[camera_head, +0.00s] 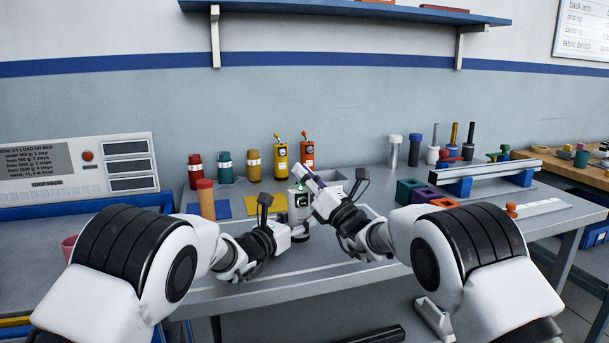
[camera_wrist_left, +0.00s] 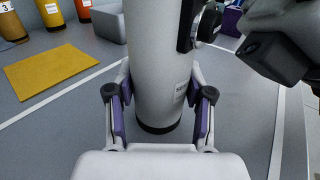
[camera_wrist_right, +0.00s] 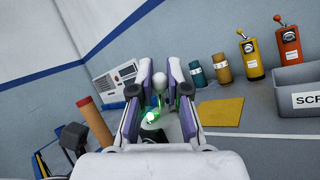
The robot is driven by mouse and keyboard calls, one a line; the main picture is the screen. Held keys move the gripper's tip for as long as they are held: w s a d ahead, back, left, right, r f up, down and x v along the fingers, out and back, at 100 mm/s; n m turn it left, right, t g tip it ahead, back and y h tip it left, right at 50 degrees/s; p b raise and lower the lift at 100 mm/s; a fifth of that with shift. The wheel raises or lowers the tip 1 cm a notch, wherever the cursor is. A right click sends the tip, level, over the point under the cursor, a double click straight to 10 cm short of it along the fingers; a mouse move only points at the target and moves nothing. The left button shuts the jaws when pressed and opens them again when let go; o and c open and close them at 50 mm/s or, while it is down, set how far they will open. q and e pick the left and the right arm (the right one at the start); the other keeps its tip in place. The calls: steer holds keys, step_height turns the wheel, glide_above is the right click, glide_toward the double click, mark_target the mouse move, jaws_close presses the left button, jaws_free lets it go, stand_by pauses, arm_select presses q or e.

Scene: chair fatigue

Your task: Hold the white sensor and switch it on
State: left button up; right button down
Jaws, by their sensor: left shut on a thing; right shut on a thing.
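The white sensor (camera_head: 300,212) stands upright on the grey bench, a tall white cylinder; it fills the middle of the left wrist view (camera_wrist_left: 158,60). My left gripper (camera_wrist_left: 160,112) is shut on its lower body, one finger on each side; it also shows in the head view (camera_head: 299,233). My right gripper (camera_wrist_right: 160,84) is above the sensor, shut on its small white ball knob (camera_wrist_right: 159,80). A green light (camera_wrist_right: 152,117) glows on the sensor's top below the knob. The right fingers partly hide the top.
Red (camera_head: 195,171), teal (camera_head: 225,167) and mustard (camera_head: 253,165) cylinders stand behind, with yellow (camera_head: 281,161) and orange (camera_head: 307,153) sensors. A yellow mat (camera_head: 265,204) lies behind the white sensor. A grey scrap bin (camera_wrist_right: 300,98) stands beside the sensors. A reddish-brown cylinder (camera_head: 206,199) stands left.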

steer(key=c, duration=1.1)
jaws_free()
steer(key=v, duration=1.2)
arm_select(q)
steer(key=o, duration=1.3)
